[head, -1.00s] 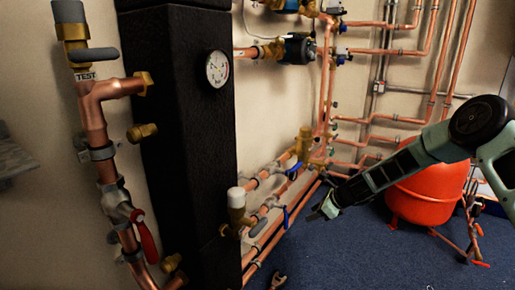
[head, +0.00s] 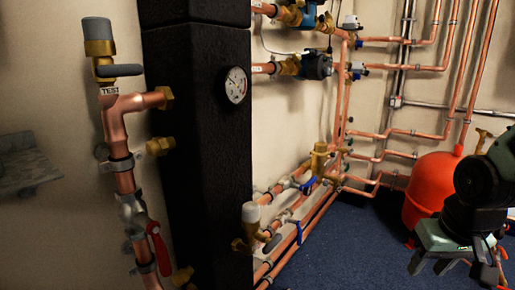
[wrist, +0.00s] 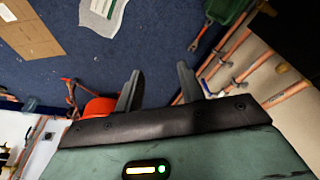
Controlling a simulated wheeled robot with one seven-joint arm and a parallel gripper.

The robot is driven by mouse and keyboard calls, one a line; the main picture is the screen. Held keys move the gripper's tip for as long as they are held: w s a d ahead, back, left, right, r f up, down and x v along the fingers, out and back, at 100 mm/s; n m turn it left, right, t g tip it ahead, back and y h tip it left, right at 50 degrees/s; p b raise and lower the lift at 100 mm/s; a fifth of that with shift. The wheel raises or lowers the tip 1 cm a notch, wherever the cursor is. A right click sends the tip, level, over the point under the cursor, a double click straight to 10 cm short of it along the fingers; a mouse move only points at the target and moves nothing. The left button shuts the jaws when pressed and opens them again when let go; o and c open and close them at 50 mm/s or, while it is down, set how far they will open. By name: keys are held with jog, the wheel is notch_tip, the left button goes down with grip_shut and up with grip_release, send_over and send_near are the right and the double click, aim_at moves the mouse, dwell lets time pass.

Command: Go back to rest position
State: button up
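My gripper (wrist: 159,88) is in the wrist view. Its two dark fingers stand apart with only blue carpet and a little pipework behind the gap, so it is open and empty. In the head view my arm (head: 480,195) is folded at the right edge, in front of the red tank (head: 428,180). Its green lower part hangs near the bottom right corner. I cannot make out the fingertips clearly in that view.
A black column (head: 205,150) with a gauge (head: 236,85) stands left of centre. A copper pipe with a red-handled valve (head: 157,247) runs beside it. More pipes line the back wall. Blue carpet (head: 345,250) is open in the middle. Cardboard (wrist: 28,28) lies on the floor.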

jog(key=s+a+r+n+g, duration=0.25)
jog(key=s+a+n, duration=0.55)
jog(key=s+a, duration=0.8)
notch_tip(320, 180, up, 33)
jog(key=w+a+p, duration=0.1)
jog(key=a+p, duration=0.1)
jog(key=p, duration=3.1)
jog(key=shift+w, duration=0.15)
